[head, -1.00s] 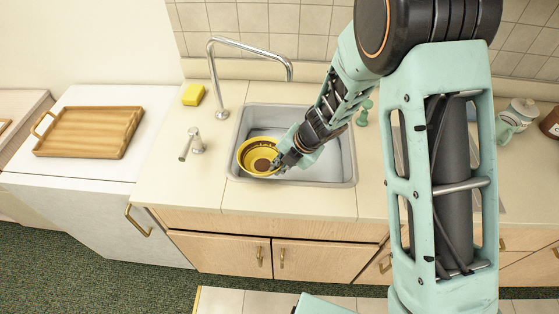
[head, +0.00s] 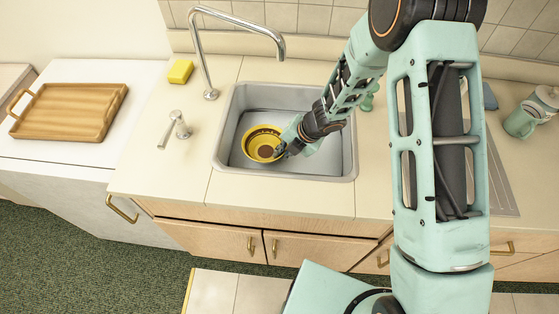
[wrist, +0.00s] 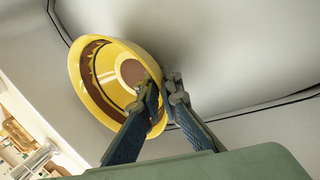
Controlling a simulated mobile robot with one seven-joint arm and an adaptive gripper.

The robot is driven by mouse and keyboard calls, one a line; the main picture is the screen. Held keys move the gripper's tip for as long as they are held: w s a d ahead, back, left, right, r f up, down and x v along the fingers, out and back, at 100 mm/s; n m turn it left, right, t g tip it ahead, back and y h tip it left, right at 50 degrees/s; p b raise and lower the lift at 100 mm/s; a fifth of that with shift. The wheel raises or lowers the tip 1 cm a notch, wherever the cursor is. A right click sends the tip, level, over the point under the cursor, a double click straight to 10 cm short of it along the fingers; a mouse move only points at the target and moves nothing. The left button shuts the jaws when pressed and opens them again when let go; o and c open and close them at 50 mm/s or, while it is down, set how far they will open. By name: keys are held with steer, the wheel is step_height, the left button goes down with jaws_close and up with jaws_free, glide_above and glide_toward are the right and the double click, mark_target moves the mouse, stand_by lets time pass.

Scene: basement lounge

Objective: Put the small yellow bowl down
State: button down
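The small yellow bowl (head: 262,143), with a brown band and brown centre inside, is within the grey sink (head: 226,158). My gripper (head: 281,150) is at the bowl's right side. In the wrist view my gripper (wrist: 164,90) is shut on the rim of the bowl (wrist: 88,72), with one finger inside and one outside. The bowl's opening faces up. I cannot tell whether its base touches the sink floor.
A wooden tray (head: 66,111) lies on the white counter at far left. The counter before the sink is clear.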

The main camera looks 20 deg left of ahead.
mark_target(276, 164)
steer(key=shift+f+b, duration=0.6)
steer(key=shift+f, duration=1.35)
steer(key=shift+f, duration=0.1)
steer(key=c, duration=2.4)
jaws_free()
steer(key=shift+r, duration=0.25)
steer(key=shift+p+v, duration=1.35)
steer(key=shift+v, duration=4.55)
